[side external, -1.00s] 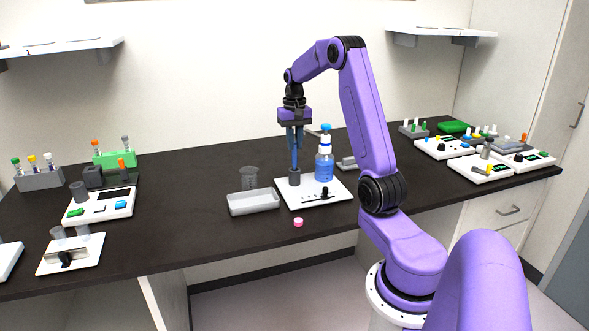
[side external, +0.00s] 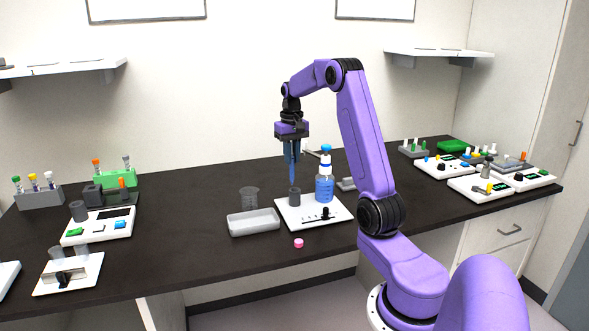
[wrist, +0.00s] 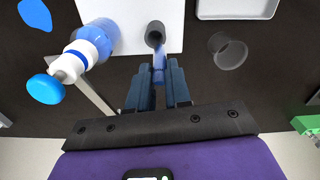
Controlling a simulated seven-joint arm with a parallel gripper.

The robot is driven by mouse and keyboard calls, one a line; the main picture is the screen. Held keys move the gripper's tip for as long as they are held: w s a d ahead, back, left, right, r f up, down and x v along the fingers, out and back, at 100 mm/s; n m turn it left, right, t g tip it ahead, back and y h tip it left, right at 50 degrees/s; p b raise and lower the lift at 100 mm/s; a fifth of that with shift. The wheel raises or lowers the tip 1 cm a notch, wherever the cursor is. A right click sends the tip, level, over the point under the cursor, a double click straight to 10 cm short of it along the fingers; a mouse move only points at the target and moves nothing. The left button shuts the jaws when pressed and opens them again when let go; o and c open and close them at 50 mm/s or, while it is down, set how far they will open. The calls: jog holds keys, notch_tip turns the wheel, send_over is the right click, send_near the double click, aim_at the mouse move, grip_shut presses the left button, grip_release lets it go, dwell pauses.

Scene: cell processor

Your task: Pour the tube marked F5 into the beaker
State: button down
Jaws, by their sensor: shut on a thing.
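My gripper (side external: 292,156) is shut on a slim tube (side external: 292,175) with blue in it, held upright. The tube's lower end is at or just above the mouth of a dark round holder (side external: 295,199) on a white platform. In the wrist view, the tube (wrist: 159,70) shows between the fingers (wrist: 158,88), beside the holder (wrist: 155,34). No marking on the tube can be read. The clear beaker (side external: 249,196) stands left of the platform, behind a grey tray; it also shows in the wrist view (wrist: 228,51) and looks empty.
The shallow tray (side external: 253,223) lies in front of the beaker. A pink cap (side external: 298,243) lies on the bench nearer the front. Tube racks and devices stand at far left and right.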

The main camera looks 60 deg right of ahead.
jog(key=w+a+n, duration=0.3)
jog(key=w+n, duration=0.3)
jog(key=n, duration=0.4)
jog(key=r+n, duration=0.2)
jog(key=n, duration=1)
send_over(249, 200)
jog(key=w+d, duration=0.1)
jog(key=d, duration=0.2)
jog(key=shift+w+d+f+g+h, duration=0.1)
jog(key=shift+f+g+h, duration=0.4)
jog(key=shift+h, duration=0.7)
jog(key=shift+a+f+g+h, duration=0.15)
jog(key=shift+f+h, duration=0.5)
jog(key=shift+h, duration=0.55)
jog(key=shift+w+d+f+g+h, duration=0.15)
jog(key=shift+f+g+h, duration=0.35)
jog(key=shift+h, duration=0.7)
jog(key=shift+s+f, duration=0.1)
jog(key=shift+f, duration=0.1)
jog(key=shift+f+h, duration=0.5)
jog(key=shift+f, duration=0.9)
jog(key=shift+f+h, duration=0.5)
jog(key=shift+f, duration=0.85)
jog(key=shift+f, duration=0.1)
jog(key=shift+f+g+h, duration=0.15)
jog(key=shift+g+h, duration=0.1)
jog(key=shift+h, duration=0.35)
